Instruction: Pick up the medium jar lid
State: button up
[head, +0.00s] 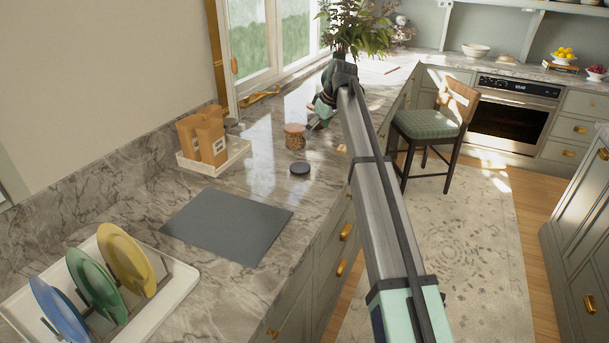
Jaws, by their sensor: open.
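A glass jar (295,141) with brownish contents stands upright on the marble counter, with a brown round lid (294,128) on top. A small dark round disc (300,168) lies flat on the counter in front of the jar. I cannot tell whether it is a lid. My gripper (318,122) is just to the right of and behind the jar, low over the counter. It is open, and its fingers are small and partly hidden by my arm. I see nothing held in it. I cannot tell whether it touches the jar.
A white tray (185,166) with brown packages stands left of the jar. A grey mat (225,226) lies nearer. Colored plates stand in a rack on a white tray (180,286) at the front left. A plant (355,28) is behind. A chair (430,124) stands right of the counter.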

aim_at(301, 167)
jog(key=p+x, duration=0.1)
jog(key=x, duration=0.5)
jog(key=p+x, duration=0.2)
jog(key=x, duration=0.4)
jog(key=p+x, duration=0.2)
jog(key=x, duration=0.4)
jog(key=shift+w+d, duration=0.15)
jog(key=shift+w, duration=0.1)
jog(key=c, duration=1)
